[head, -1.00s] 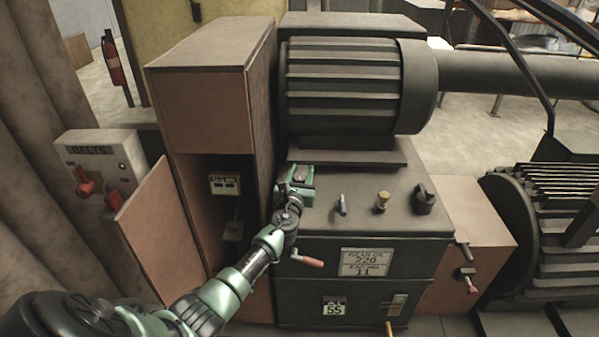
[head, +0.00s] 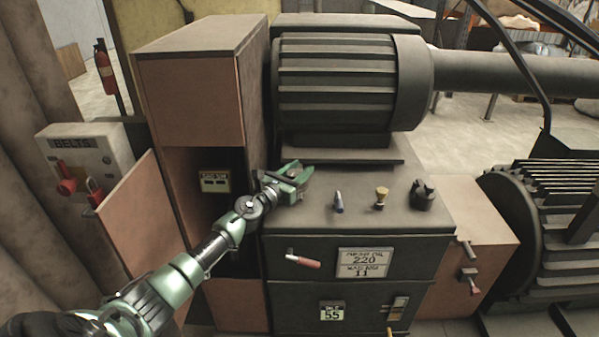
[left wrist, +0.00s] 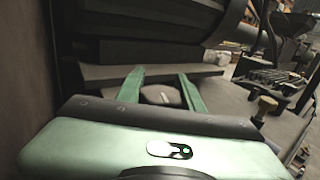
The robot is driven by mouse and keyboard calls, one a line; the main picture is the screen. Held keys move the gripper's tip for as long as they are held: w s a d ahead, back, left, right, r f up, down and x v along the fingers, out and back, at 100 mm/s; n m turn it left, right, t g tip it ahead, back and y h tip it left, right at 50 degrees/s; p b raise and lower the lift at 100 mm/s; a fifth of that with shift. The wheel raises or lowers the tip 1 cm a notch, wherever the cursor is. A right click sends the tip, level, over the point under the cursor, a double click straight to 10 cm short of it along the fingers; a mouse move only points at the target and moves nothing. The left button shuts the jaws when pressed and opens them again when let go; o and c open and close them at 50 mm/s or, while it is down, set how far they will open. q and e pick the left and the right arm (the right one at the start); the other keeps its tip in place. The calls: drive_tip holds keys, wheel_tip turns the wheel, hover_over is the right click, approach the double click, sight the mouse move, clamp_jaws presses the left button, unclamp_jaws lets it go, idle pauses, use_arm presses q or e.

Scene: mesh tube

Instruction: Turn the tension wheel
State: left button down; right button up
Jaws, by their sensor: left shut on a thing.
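My left gripper (head: 297,178) is at the rear left of the dark machine's top face, just below the ribbed motor. It is shut on a small dark rounded knob, which appears to be the tension wheel. In the left wrist view the knob (left wrist: 162,95) shows between the two green fingers (left wrist: 160,92). The fingers and palm hide most of it, so its full shape and any marks cannot be made out. My right gripper is not in view.
A blue-grey peg (head: 338,202), a yellow-topped knob (head: 381,197) and a black knob (head: 423,194) stand to the right on the machine top (head: 350,222). A red-handled lever (head: 304,261) is on the front. The brown cabinet (head: 190,105) stands close on the left.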

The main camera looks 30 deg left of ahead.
use_arm(q)
drive_tip(key=c, duration=0.9)
unclamp_jaws()
drive_tip(key=shift+r, duration=0.1)
wheel_tip(320, 180, up, 20)
drive_tip(key=p, duration=1.2)
